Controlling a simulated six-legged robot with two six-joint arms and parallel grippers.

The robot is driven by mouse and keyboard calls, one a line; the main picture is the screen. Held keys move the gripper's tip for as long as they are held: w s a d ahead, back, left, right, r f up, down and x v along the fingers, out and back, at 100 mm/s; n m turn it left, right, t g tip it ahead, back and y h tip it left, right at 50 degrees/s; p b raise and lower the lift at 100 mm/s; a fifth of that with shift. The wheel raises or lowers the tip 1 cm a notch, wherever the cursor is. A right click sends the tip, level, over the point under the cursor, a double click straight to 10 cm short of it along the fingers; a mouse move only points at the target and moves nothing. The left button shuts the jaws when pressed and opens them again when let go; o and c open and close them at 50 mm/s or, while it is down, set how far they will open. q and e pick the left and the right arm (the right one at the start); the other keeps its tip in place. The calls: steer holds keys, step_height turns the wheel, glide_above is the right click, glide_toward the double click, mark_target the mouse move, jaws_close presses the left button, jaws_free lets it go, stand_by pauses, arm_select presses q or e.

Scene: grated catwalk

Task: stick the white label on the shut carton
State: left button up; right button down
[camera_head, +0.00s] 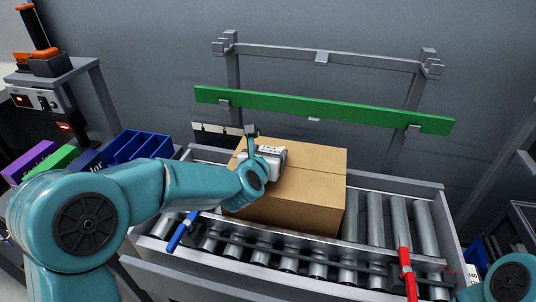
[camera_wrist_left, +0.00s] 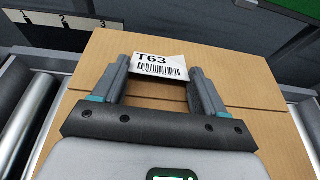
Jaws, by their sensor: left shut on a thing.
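The shut carton (camera_head: 318,165) is brown cardboard and sits on the roller conveyor, its top flaps closed along a seam. In the left wrist view the carton top (camera_wrist_left: 240,78) fills most of the background. My left gripper (camera_wrist_left: 158,72) is shut on the white label (camera_wrist_left: 160,62), which shows "T63" and a barcode. In the head view the left gripper (camera_head: 266,158) is over the left part of the carton top. The label's underside is hidden, and I cannot tell whether it touches the cardboard. My right gripper is out of view.
The roller conveyor (camera_head: 376,232) has bare rollers right of the carton. A blue lever (camera_head: 181,232) and a red lever (camera_head: 407,272) stand at its front edge. A green bar (camera_head: 320,110) crosses behind the carton. Blue bins (camera_head: 135,147) stand at the left.

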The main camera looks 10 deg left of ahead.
arm_select(q)
steer(key=o, duration=1)
steer(key=shift+o, duration=0.2)
steer(key=shift+b+v, duration=0.65)
steer(key=shift+v, duration=3.4)
step_height(320, 180, up, 6)
steer(key=p, duration=0.4)
